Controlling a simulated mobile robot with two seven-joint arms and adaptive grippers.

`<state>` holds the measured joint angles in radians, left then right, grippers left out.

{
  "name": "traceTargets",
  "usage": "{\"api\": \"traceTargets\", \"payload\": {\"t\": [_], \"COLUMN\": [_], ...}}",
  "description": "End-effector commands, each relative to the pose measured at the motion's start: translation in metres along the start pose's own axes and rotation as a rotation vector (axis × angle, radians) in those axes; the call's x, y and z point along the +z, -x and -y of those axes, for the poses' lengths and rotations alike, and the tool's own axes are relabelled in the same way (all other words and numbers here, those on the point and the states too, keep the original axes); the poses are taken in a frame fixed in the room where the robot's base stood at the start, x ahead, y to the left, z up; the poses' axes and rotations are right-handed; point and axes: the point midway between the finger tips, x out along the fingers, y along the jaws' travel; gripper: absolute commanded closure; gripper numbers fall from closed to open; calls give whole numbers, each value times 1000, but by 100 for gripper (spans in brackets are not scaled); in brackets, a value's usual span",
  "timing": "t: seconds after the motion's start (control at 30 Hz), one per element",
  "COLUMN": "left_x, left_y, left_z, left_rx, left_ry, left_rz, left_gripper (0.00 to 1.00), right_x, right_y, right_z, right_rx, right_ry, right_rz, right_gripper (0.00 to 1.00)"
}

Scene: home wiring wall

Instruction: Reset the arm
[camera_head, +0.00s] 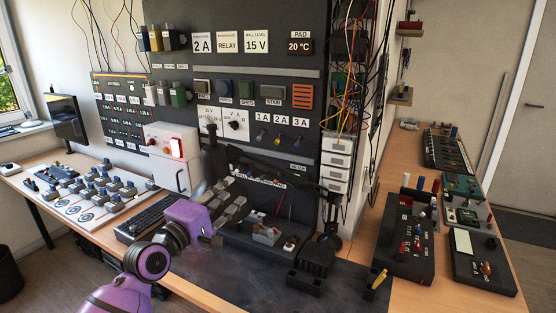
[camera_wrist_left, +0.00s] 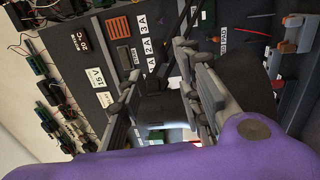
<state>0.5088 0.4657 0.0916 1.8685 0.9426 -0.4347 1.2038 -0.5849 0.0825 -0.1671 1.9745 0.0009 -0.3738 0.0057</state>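My left arm, with its purple wrist (camera_head: 187,222), reaches in from the lower left in the head view. My left gripper (camera_head: 230,200) is in front of the dark panel, above the desk. In the left wrist view its two grey fingers (camera_wrist_left: 158,82) stand well apart, so it is open. A dark grey rounded shape (camera_wrist_left: 160,106) shows behind the gap, and I see nothing clamped. My right gripper is in neither view.
A black jointed arm (camera_head: 275,163) on a dark base crosses close to my left gripper. The wiring panel (camera_head: 290,35) stands behind. A keyboard (camera_head: 143,216) and switch board (camera_head: 85,190) lie left. Device boxes (camera_head: 408,235) fill the right bench. Floor shows at lower left.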

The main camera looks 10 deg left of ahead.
Motion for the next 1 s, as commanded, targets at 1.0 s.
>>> {"api": "traceTargets", "payload": {"t": [1.0], "left_x": [140], "left_y": [376], "left_z": [364], "left_rx": [-844], "left_ry": [-1446], "left_rz": [353], "left_gripper": [67], "right_x": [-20], "right_y": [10], "right_z": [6], "right_rx": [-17], "right_ry": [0], "right_rz": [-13], "right_gripper": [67]}}
